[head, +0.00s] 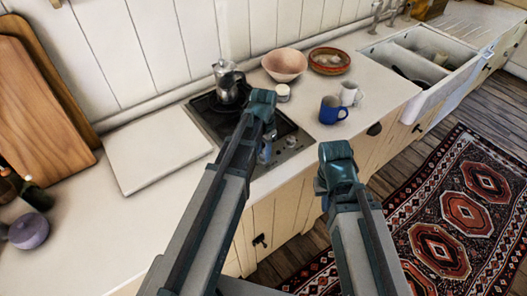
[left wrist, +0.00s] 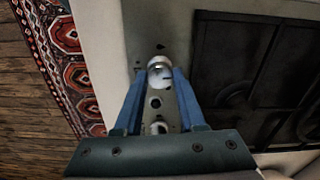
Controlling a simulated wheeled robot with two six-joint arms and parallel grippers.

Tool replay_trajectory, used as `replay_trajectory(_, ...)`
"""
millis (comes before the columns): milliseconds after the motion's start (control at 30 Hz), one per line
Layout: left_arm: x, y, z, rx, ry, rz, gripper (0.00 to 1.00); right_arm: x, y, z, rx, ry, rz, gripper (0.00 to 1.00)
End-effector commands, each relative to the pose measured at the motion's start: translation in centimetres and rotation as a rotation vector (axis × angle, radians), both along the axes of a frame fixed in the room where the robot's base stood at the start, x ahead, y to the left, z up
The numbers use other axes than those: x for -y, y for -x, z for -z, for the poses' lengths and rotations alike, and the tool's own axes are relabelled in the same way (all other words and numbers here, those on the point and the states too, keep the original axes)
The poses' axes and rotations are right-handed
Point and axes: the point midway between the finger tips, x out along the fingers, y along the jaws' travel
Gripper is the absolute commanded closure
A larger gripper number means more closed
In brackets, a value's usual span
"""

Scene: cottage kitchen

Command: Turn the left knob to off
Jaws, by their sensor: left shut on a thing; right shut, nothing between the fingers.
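My left gripper (head: 265,152) points down at the front strip of the black hob (head: 205,106). In the left wrist view its two blue fingers (left wrist: 161,75) are closed on a round, pale metal knob (left wrist: 159,68), the one furthest up the strip there. A dark mark shows on the knob, but its setting is unclear. Another knob (left wrist: 154,102) sits below it, between the fingers. In the head view my gripper hides the left knob; another knob (head: 291,142) shows to its right. My right gripper (head: 322,188) is shut and empty, in front of the counter.
A moka pot (head: 227,84) stands on the hob. A blue mug (head: 331,110), a white mug (head: 349,94), a small white jar (head: 282,92), a pink bowl (head: 284,65) and a patterned dish (head: 329,61) stand right of it. A pale board (head: 155,150) lies left.

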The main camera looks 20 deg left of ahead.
Motion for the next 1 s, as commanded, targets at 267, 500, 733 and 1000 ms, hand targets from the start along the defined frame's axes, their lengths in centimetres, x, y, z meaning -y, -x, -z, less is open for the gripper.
replay_trajectory(267, 0.00, 0.02, 0.01, 0.000, 0.000, 0.096, 1.00, 0.00, 0.00, 0.01, 0.000, 0.000, 0.000, 1.00)
replay_trajectory(500, 0.00, 0.02, 0.01, 0.000, 0.000, 0.123, 1.00, 0.00, 0.00, 0.01, 0.000, 0.000, 0.000, 1.00)
replay_trajectory(733, 0.00, 0.02, 0.01, -0.001, -0.001, 0.125, 1.00, 0.00, 0.00, 0.01, 0.000, 0.000, 0.000, 1.00)
replay_trajectory(1000, 0.00, 0.01, 0.01, 0.000, 0.000, 0.124, 0.34, 0.00, 0.00, 0.01, 0.000, 0.000, 0.000, 1.00)
